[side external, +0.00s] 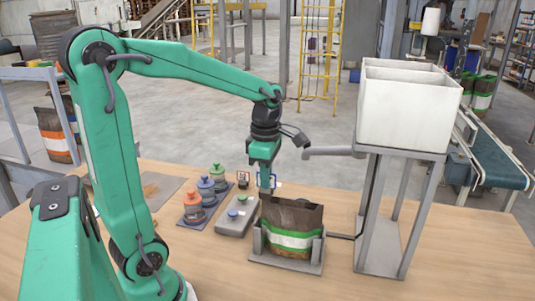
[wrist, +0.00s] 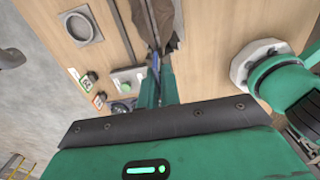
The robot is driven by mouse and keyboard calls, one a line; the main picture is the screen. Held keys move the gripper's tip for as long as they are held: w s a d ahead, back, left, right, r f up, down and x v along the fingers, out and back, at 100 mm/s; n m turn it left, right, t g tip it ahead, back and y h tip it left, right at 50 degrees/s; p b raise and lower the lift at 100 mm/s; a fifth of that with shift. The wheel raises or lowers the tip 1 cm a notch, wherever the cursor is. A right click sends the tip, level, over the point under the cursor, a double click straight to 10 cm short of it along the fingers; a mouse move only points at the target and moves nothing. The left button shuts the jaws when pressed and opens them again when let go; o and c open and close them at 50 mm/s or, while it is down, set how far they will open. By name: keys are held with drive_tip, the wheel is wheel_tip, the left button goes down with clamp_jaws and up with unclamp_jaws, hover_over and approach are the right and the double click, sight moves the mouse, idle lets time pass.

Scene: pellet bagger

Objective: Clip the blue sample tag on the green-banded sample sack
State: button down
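The green-banded sample sack (side external: 291,240) is dark brown with a white and green band and stands upright in a grey holder (side external: 285,263) on the table. In the wrist view, part of the sack (wrist: 160,22) shows at the top. My gripper (side external: 266,184) points down just behind the sack's upper left edge. Its fingers (wrist: 154,72) look closed on the blue sample tag (side external: 273,181), a small blue-framed piece beside the fingertips. A blue sliver of the tag (wrist: 154,62) shows between them. Whether the tag touches the sack is unclear.
A grey box (side external: 237,216) with buttons stands left of the sack, and several knobbed pots (side external: 206,190) stand farther left. Another tag (side external: 243,179) stands behind the box. A white hopper (side external: 405,105) on a grey frame stands to the right. The front table is clear.

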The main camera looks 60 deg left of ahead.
drive_tip(key=shift+f, duration=0.8)
drive_tip(key=shift+f, duration=0.5)
idle(0.6)
drive_tip(key=c, duration=1.5)
unclamp_jaws()
drive_tip(key=shift+s, duration=0.1)
drive_tip(key=shift+c, duration=0.2)
drive_tip(key=shift+r, duration=0.1)
drive_tip(key=shift+r, duration=4)
drive_tip(key=shift+d, duration=0.1)
